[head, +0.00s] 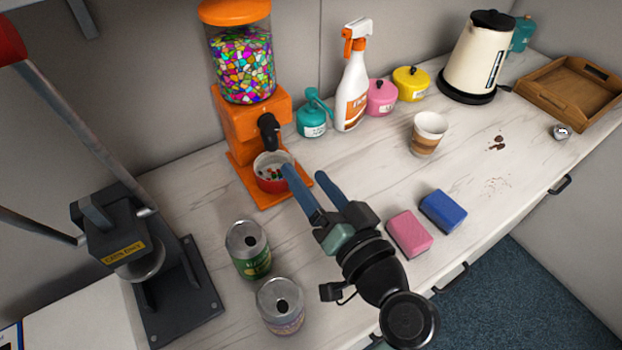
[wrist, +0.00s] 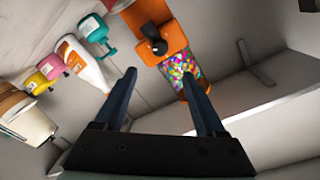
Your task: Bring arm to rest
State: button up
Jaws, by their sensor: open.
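My gripper (head: 303,183) reaches over the white marbled counter (head: 345,210), its two blue fingers apart with nothing between them. In the head view its fingertips show close to a red bowl (head: 268,184) that holds some small coloured pieces. The bowl sits under the spout of an orange candy dispenser (head: 258,118) filled with colourful candy. I cannot tell if a finger touches the bowl. In the wrist view my open gripper (wrist: 163,82) points toward the dispenser (wrist: 158,28).
Two cans (head: 248,252) (head: 281,308) stand left of my arm, beside a dark can crusher (head: 180,300). Pink (head: 409,234) and blue (head: 443,211) sponges lie to its right. A cup (head: 427,136), spray bottle (head: 352,85), kettle (head: 478,60) and wooden tray (head: 535,88) stand farther back.

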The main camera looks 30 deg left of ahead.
dwell(0.3)
jog(key=w+d+r+t+h+p, duration=0.1)
jog(key=w+d+r+t+h, duration=0.15)
jog(key=r, duration=0.55)
jog(key=w+d+r+t+h+p, duration=0.1)
jog(key=w+d+r+t, duration=0.15)
jog(key=r, duration=0.45)
jog(key=w+d+r+t+h+p, duration=0.1)
jog(key=w+d+r+t+h, duration=0.15)
jog(key=r, duration=0.55)
jog(key=s+d+r+m+t+h, duration=0.1)
jog(key=s+d+r+t+h, duration=0.1)
jog(key=r, duration=0.6)
jog(key=s+d+r+m+t+h+p, duration=0.1)
jog(key=s+d+r+t+h, duration=0.2)
jog(key=s+r, duration=0.3)
jog(key=s+d+r+m+t+h, duration=0.1)
jog(key=s+d+r+t+h, duration=0.2)
jog(key=r, duration=0.7)
jog(key=shift+s+d+r+t, duration=0.15)
jog(key=shift+s+d+t, duration=0.25)
jog(key=shift+t, duration=0.65)
jog(key=shift+a, duration=0.15)
